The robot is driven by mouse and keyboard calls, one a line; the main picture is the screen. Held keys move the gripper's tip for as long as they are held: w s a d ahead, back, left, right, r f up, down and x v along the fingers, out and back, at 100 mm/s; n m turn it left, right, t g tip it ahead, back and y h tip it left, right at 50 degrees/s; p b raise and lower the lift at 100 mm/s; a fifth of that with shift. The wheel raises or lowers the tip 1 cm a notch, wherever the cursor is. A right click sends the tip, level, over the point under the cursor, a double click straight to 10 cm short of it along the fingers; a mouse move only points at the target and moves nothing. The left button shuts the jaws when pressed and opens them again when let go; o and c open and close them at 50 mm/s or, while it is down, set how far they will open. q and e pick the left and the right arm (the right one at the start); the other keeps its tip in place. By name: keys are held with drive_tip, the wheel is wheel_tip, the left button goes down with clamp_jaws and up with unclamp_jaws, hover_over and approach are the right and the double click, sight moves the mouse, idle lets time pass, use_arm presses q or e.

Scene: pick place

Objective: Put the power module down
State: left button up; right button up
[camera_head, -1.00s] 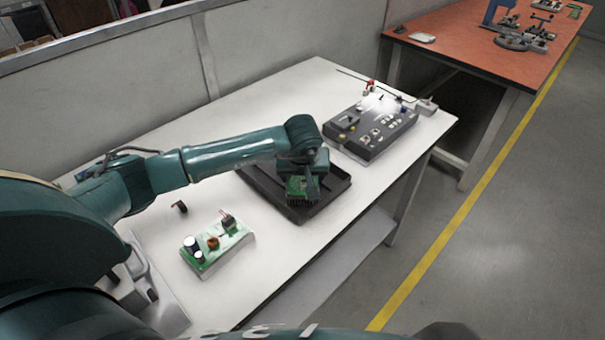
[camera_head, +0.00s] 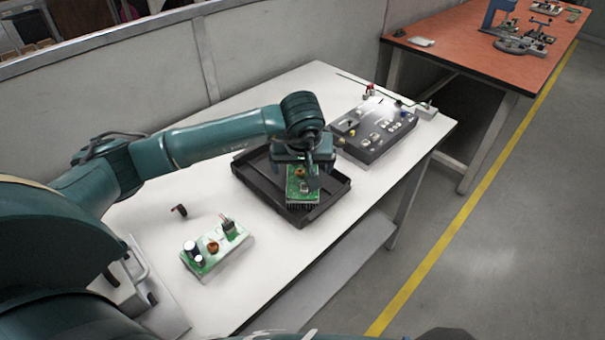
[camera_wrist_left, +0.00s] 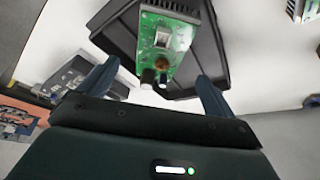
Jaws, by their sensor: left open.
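The power module, a green circuit board with parts on top and a dark finned base (camera_head: 301,187), rests in the black tray (camera_head: 252,184) on the white table. In the left wrist view the module (camera_wrist_left: 165,38) lies in the tray, with clear gaps to the fingers on both sides. My left gripper (camera_head: 300,168) is open just above and behind the module, covering its far end in the head view. Its two spread fingers also show in the left wrist view (camera_wrist_left: 157,74). My right gripper is not in view.
A second green-board module (camera_head: 215,246) stands on the table left of the tray. A dark panel with switches (camera_head: 372,130) lies behind the tray to the right. A small dark part (camera_head: 179,211) lies at left. The table's front right edge is close to the tray.

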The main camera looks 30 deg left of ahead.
use_arm(q)
drive_tip(key=shift+v, duration=2.3)
